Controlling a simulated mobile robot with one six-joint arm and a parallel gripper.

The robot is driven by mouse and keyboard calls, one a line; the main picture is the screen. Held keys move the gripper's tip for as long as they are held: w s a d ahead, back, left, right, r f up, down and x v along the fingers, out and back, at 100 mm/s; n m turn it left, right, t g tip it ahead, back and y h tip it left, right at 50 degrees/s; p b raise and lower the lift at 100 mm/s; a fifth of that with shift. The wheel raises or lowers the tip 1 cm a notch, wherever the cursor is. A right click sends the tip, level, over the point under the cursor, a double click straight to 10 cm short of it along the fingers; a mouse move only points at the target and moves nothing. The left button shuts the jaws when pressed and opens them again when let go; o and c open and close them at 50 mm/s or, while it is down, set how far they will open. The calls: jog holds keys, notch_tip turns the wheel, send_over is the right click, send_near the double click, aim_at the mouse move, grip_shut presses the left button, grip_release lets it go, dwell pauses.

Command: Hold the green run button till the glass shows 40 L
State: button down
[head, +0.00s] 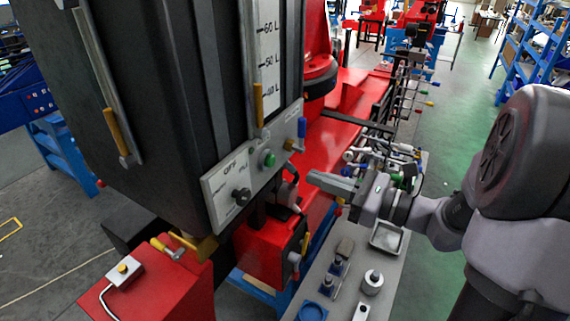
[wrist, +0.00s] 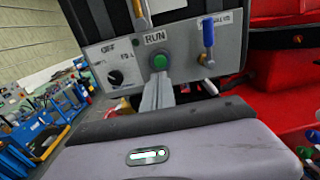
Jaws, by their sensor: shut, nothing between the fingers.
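The green run button (head: 268,158) is on the grey control panel (head: 222,205) at the foot of the dark tank. It also shows in the wrist view (wrist: 159,62) under the word RUN. My gripper (head: 314,180) is shut and empty, to the right of the button in the head view, with a gap between. In the wrist view its fingertips (wrist: 158,84) point at the panel just below the button. The glass (head: 268,50) has marks for 60, 50 and 40 L; I cannot make out a liquid level in it.
A black knob (head: 241,196) by the word OFF sits left of the button. A blue-handled lever (head: 302,128) is at its right. A yellow-handled lever (head: 258,105) hangs above. A grey bench (head: 338,300) with small parts lies under my arm.

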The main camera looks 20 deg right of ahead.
aim_at(272, 161)
jog(key=p+x, duration=0.1)
jog(key=x, duration=0.7)
jog(key=shift+w, duration=0.1)
jog(key=shift+w+a+f, duration=0.1)
jog(key=shift+w+a, duration=0.3)
jog(key=shift+a, duration=0.1)
jog(key=shift+w+r, duration=0.1)
jog(key=shift+r, duration=0.35)
dwell(0.4)
jog(key=shift+f, duration=0.25)
dwell(5.5)
